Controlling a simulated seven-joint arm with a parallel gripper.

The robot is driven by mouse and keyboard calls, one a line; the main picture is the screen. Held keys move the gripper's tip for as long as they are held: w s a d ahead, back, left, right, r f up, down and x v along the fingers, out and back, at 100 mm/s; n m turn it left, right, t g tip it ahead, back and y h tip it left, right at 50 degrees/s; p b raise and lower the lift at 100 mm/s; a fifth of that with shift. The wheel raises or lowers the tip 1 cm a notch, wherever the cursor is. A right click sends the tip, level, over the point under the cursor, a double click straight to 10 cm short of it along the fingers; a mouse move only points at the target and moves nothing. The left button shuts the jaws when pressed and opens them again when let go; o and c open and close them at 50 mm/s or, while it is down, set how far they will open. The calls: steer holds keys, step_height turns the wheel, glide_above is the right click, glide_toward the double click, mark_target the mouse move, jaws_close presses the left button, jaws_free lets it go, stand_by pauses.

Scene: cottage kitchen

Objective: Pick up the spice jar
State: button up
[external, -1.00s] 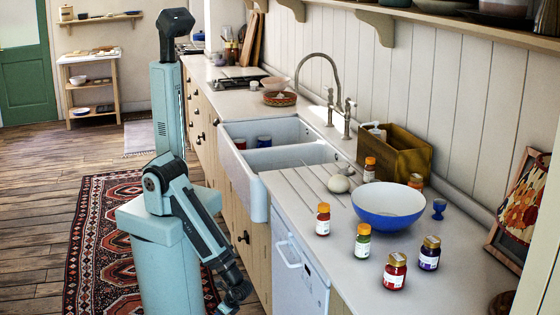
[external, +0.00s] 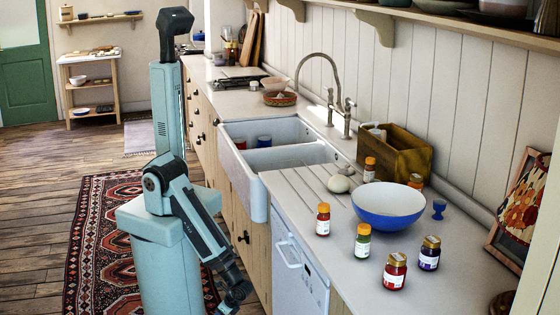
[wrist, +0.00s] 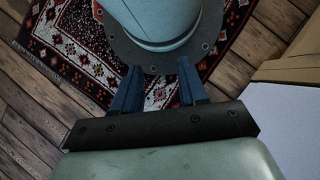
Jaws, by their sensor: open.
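Several spice jars with gold lids and white labels stand on the counter in the external view. A red jar (external: 394,271) and a purple jar (external: 429,253) stand nearer the front. An orange jar (external: 369,169) is by the wooden box, and another jar (external: 416,182) is partly hidden behind the bowl. My gripper (external: 235,300) hangs low beside the dishwasher, below counter height and away from the jars. In the wrist view my gripper (wrist: 157,88) is open and empty, with blue fingers apart.
A blue bowl (external: 389,212), a small blue cup (external: 439,209), a pale round object (external: 339,184) and a wooden box (external: 402,153) stand on the counter (external: 300,200). The white sink (external: 290,158) lies left. A framed picture (external: 520,215) leans at right. The patterned rug (external: 100,240) lies below.

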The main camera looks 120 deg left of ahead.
steer(key=shift+o, duration=0.2)
steer(key=o, duration=0.6)
steer(key=shift+c, duration=0.2)
